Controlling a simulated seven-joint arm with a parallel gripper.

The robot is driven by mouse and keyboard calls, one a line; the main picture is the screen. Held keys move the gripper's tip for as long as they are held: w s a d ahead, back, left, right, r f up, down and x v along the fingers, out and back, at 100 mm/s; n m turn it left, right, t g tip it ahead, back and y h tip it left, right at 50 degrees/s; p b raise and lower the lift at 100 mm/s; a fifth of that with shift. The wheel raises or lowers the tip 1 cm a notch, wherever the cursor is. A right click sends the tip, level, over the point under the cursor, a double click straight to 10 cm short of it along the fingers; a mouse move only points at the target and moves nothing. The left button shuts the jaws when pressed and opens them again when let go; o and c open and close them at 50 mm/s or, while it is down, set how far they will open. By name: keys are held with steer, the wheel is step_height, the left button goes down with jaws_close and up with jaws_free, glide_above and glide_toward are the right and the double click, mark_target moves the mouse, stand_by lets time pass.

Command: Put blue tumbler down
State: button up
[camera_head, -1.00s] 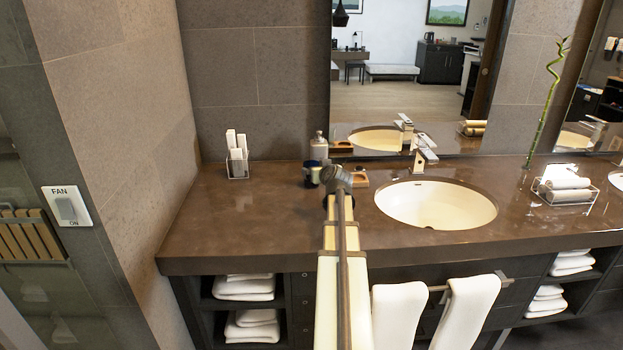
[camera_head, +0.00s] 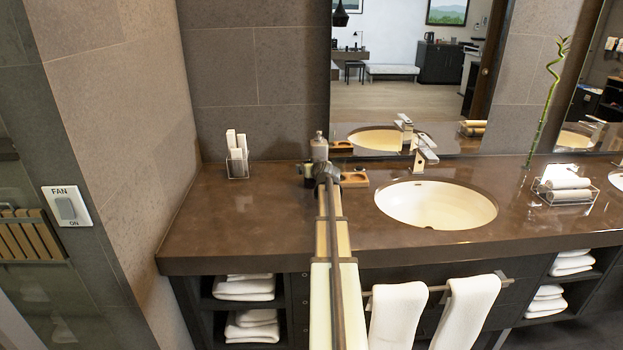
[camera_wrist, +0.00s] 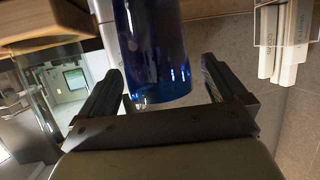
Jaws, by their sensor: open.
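The blue tumbler (camera_wrist: 155,50) is translucent and shows large in the wrist view, between the two fingers of my gripper (camera_wrist: 161,66). The fingers are spread, with a visible gap on either side of the tumbler. In the head view my gripper (camera_head: 325,172) is over the counter (camera_head: 240,215), left of the sink. There my own arm hides most or all of the tumbler, and I cannot tell its contact with the counter.
A soap dispenser (camera_head: 319,146) stands just behind my gripper, with a wooden dish (camera_head: 381,177) to the right. A holder with white items (camera_head: 237,160) stands farther left. The sink (camera_head: 435,204) lies to the right. The front left of the counter is clear.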

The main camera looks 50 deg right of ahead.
steer(key=x, duration=0.2)
steer(key=shift+w+d, duration=0.25)
steer(key=c, duration=1.3)
steer(key=shift+r+n+y, duration=0.5)
steer(key=shift+r, duration=4.3)
steer(key=shift+t, duration=0.3)
steer(key=shift+a+f, duration=0.15)
steer(key=shift+f, duration=2.2)
steer(key=shift+a+f, duration=0.1)
steer(key=shift+f, duration=2.25)
